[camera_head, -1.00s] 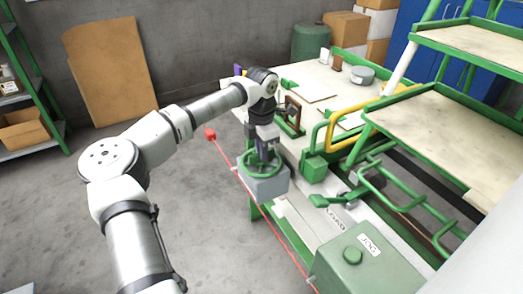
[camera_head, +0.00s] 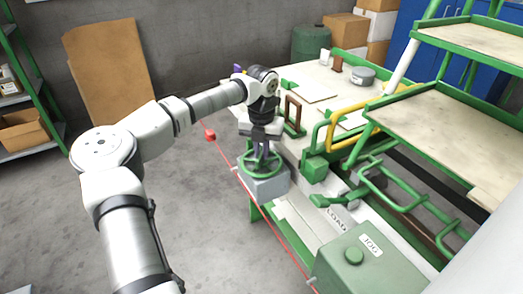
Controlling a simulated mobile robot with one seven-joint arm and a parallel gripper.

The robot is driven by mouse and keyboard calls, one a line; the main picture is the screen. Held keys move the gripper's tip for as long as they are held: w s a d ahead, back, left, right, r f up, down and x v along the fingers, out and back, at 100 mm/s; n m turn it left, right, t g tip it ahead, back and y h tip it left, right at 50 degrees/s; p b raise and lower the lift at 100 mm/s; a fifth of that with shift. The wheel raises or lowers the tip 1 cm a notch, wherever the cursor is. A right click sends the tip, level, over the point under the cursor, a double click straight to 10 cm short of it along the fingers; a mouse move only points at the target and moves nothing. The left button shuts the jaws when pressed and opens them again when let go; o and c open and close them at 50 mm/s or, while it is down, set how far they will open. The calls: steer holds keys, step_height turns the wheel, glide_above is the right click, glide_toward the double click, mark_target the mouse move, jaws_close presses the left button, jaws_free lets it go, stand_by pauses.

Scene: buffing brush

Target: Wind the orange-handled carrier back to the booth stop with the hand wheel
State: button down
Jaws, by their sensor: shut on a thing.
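The green hand wheel (camera_head: 247,171) lies flat on top of a grey box (camera_head: 269,187) at the near-left edge of the bench. My gripper (camera_head: 262,157) points down at the wheel from above and is shut on it. Which part of the wheel lies between the fingers is too small to tell. I cannot make out an orange handle, so I cannot pick out the carrier or the booth stop.
A green box marked JOG (camera_head: 366,262) stands in front. A yellow rail (camera_head: 332,132) and green-edged shelves (camera_head: 440,125) are at the right. The floor at left is clear.

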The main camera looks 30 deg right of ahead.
mark_target(261, 152)
steer(key=shift+n, duration=0.4)
steer(key=c, duration=1.5)
jaws_free()
steer(key=shift+r, duration=0.1)
step_height(261, 152, up, 14)
steer(key=shift+f, duration=0.15)
